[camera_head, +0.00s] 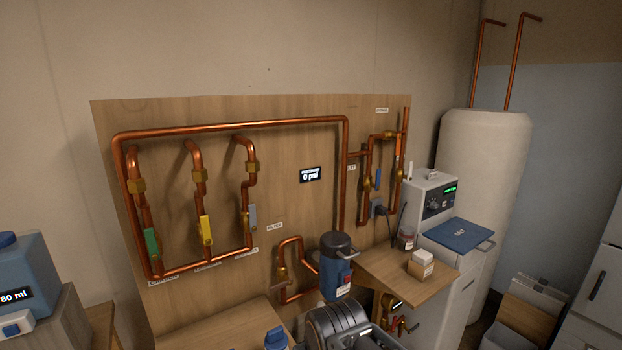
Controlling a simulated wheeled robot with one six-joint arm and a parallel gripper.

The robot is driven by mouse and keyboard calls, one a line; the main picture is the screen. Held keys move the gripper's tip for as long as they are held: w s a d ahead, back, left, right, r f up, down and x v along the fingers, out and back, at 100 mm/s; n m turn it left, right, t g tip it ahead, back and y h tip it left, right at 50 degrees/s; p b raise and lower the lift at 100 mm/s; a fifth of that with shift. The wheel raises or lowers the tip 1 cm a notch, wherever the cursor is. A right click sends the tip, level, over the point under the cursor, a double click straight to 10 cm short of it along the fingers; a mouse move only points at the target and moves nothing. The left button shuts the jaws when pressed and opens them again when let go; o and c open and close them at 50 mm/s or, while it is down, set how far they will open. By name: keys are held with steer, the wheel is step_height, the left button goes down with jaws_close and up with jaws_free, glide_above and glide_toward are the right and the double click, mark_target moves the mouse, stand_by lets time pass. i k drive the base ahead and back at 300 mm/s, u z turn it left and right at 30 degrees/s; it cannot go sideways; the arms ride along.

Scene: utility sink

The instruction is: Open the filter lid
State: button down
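The filter is most likely the blue canister (335,279) at the lower middle, close to the board's "FILTER" label (275,227). Its dark round lid (337,244) sits on top and looks closed. A dark, ribbed shape at the bottom edge, just below the canister, looks like part of my arm. It overlaps the area under the canister. I cannot make out any gripper fingers.
Copper pipes (235,126) with green, yellow and grey valve handles run across the wooden board. A wooden shelf (400,291) to the right holds a small box (420,264) and a jar (406,237). A blue bottle (276,340) stands at the bottom.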

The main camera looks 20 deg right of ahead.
mark_target(334, 244)
steer(key=k, duration=1.2)
steer(key=z, duration=0.85)
steer(key=i, duration=1.35)
steer(key=u, duration=0.6)
